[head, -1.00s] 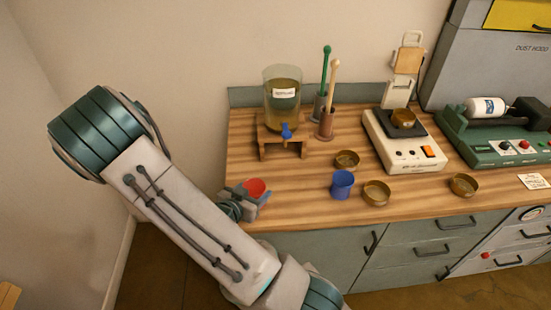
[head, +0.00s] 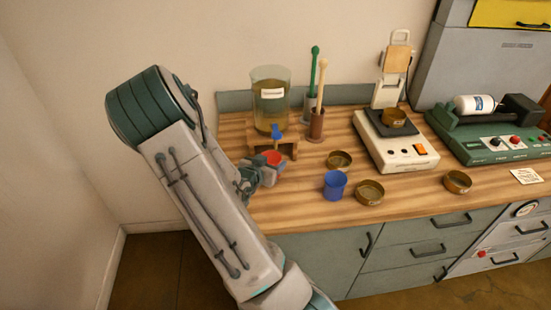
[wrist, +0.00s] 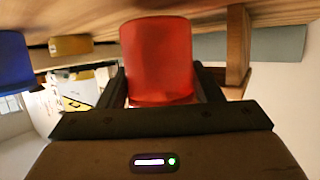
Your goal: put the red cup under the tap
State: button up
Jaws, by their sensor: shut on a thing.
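The red cup (head: 272,157) is held in my gripper (head: 268,170), just in front of the wooden stand (head: 290,148). A glass dispenser (head: 270,103) of yellowish liquid stands on it. Its blue tap (head: 277,132) appears directly above the cup in the head view; I cannot tell whether the cup is fully beneath the spout. In the wrist view the red cup (wrist: 157,60) sits between both fingers, with a wooden stand leg (wrist: 238,48) close beside it. The cup's lower part is partly hidden by my gripper in the head view.
A blue cup (head: 335,185) and brass bowls (head: 369,192) stand to the right on the wooden bench. Pestle-like tools in holders (head: 317,122) stand right of the dispenser. A white scale (head: 395,145) and a green machine (head: 495,140) are farther right.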

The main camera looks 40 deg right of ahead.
aim_at(275, 160)
jog(key=d, duration=0.1)
jog(key=w+d, duration=0.1)
jog(key=d, duration=0.1)
jog(key=shift+w+d+r+p, duration=0.1)
jog(key=shift+w+d+p, duration=0.1)
jog(key=shift+p, duration=0.15)
jog(key=shift+f, duration=0.55)
jog(key=shift+c, duration=0.4)
jog(key=shift+a+f, duration=0.15)
jog(key=shift+f, duration=0.15)
jog(key=shift+f, duration=0.25)
jog(key=o, duration=1.1)
jog(key=shift+r, duration=0.1)
jog(key=shift+o, duration=0.2)
jog(key=shift+r, duration=0.1)
